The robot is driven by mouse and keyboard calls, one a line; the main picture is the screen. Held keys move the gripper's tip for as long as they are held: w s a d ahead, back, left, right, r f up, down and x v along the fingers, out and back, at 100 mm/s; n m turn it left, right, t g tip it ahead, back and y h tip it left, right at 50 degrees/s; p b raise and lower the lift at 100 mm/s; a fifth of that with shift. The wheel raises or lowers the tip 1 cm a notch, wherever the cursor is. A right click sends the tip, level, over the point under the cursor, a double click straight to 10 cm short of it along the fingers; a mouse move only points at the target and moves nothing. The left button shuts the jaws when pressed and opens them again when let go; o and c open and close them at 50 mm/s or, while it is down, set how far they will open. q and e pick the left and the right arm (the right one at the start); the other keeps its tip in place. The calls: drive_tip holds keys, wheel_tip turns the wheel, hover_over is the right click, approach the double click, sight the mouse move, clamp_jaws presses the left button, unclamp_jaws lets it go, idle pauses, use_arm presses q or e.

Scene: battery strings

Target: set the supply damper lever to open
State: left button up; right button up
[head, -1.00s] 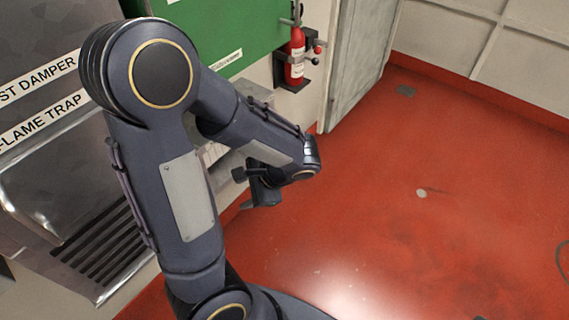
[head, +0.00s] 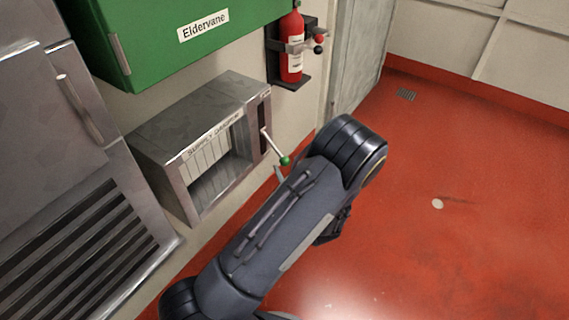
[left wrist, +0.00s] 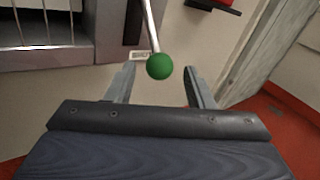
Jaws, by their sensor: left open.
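The supply damper (head: 180,150) is a grey metal box on the wall in the head view, with a slatted opening. Its lever (head: 272,143) is a thin metal rod from a dark slot on the right of the front, slanting down to a green ball knob (head: 285,160). In the left wrist view the knob (left wrist: 160,66) appears between the fingertips of my open left gripper (left wrist: 158,74), with space on both sides; I cannot tell its depth between them. In the head view my arm hides most of that gripper. My right gripper is out of view.
A green cabinet (head: 150,50) hangs above the damper. A red fire extinguisher (head: 291,50) is mounted to its right, beside a grey door (head: 358,60). A metal unit with a louvred grille (head: 75,250) stands at left. The red floor (head: 470,210) at right is largely clear.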

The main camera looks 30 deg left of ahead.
use_arm(q)
drive_tip(key=shift+x, duration=1.5)
clamp_jaws()
